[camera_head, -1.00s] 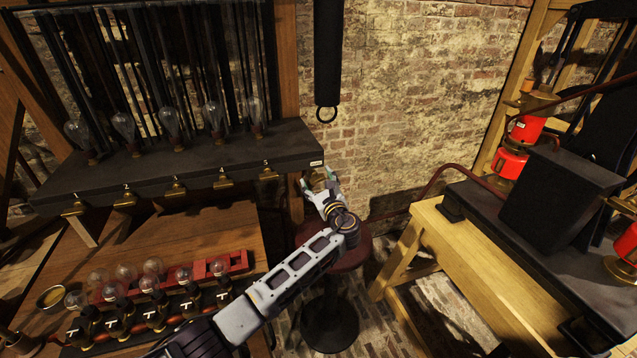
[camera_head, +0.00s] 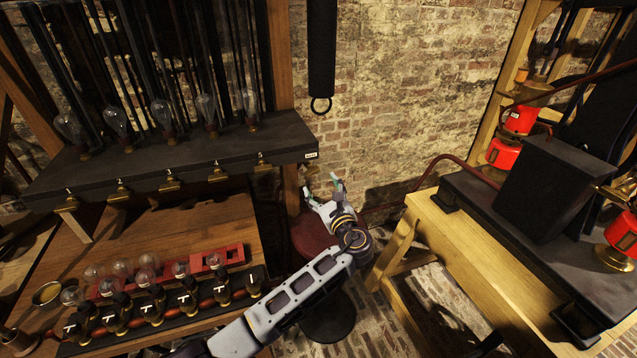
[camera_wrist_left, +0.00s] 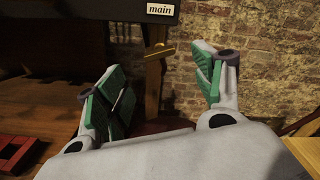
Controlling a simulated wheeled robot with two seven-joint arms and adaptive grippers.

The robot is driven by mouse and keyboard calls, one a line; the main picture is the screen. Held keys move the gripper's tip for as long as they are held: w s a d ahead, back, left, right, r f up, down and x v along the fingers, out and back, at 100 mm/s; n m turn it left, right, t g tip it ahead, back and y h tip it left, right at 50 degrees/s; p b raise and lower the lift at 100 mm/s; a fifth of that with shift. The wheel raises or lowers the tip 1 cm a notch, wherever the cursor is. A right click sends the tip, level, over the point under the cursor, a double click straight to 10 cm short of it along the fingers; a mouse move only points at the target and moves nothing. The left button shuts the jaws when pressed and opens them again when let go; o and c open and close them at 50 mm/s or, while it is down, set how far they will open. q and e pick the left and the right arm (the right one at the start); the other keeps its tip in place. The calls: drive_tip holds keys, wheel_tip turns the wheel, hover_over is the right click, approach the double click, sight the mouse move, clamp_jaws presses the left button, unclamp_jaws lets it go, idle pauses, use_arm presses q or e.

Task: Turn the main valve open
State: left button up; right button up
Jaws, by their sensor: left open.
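The main valve (camera_wrist_left: 160,50) is a small brass lever under the shelf edge, below a white "main" label (camera_wrist_left: 160,9) in the left wrist view. The lever lies roughly level, slightly tilted. In the head view the label (camera_head: 311,155) sits at the shelf's right end; I cannot make out the lever there. My left gripper (camera_head: 323,187) is open and empty, just below that shelf end. In the left wrist view its green-padded fingers (camera_wrist_left: 165,85) stand wide apart, with the lever showing beyond and between them, not touching. My right gripper is not in view.
The dark shelf (camera_head: 170,160) carries several glass bulbs and has several brass valves along its front. A wooden bench below holds a red rack (camera_head: 240,252) with bulbs. A round red stool (camera_head: 310,240) stands under my gripper. A wooden table (camera_head: 450,240) is at right.

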use_arm(q)
drive_tip(key=shift+v, duration=1.8)
